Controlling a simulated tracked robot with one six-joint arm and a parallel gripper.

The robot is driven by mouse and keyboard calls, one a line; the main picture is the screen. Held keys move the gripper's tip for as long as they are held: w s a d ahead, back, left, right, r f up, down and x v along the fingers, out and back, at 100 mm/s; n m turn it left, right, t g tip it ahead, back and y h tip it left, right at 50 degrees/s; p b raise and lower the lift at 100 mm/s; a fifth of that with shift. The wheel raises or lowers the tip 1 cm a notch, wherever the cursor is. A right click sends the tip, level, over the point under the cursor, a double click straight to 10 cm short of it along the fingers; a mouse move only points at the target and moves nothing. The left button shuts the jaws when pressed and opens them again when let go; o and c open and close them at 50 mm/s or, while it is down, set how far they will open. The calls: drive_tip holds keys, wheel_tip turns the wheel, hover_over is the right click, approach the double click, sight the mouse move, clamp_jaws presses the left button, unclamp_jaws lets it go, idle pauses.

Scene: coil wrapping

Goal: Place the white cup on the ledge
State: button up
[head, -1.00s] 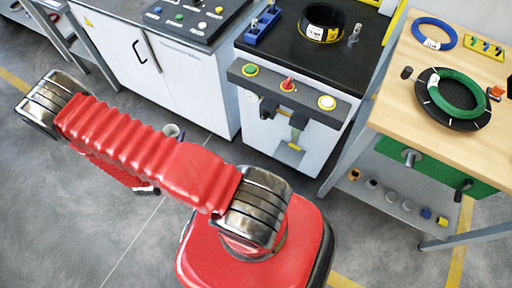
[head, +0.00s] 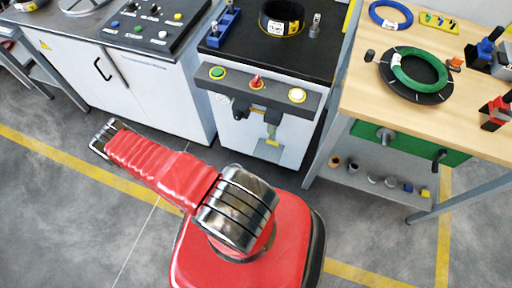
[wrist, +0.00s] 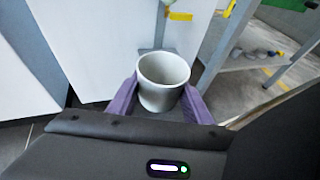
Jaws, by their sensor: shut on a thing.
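The white cup (wrist: 162,98) is upright in the wrist view, its open rim facing the camera, and looks empty. My gripper (wrist: 161,90) is shut on it, with a purple finger on each side. The cup is held in front of a white cabinet face. In the head view, my gripper and the cup do not show; my red arm stretches towards the left. A grey front bar with buttons (head: 240,86) juts from the middle machine like a ledge. Whether this is the named ledge, I cannot tell.
Below the bar is a small bracket with a yellow piece (head: 272,141). A wooden bench (head: 355,95) at right bears a green ring (head: 419,71) and a blue ring (head: 391,14). Its lower shelf (head: 350,178) holds several small items. Open floor lies at left.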

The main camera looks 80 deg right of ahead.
drive_tip(key=shift+s+a+f, duration=0.1)
drive_tip(key=shift+s+f, duration=0.1)
drive_tip(key=shift+s, duration=0.35)
drive_tip(key=shift+s+a+f, duration=0.1)
drive_tip(key=shift+s+f, duration=0.05)
drive_tip(key=shift+s, duration=0.4)
drive_tip(key=d, duration=0.6)
drive_tip(key=s+d, duration=0.1)
drive_tip(key=d, duration=0.6)
drive_tip(key=s+d, duration=0.1)
drive_tip(key=d, duration=0.6)
drive_tip(key=f, duration=0.2)
drive_tip(key=shift+w+a+f, duration=0.1)
drive_tip(key=shift+a+f, duration=0.1)
drive_tip(key=shift+f, duration=0.5)
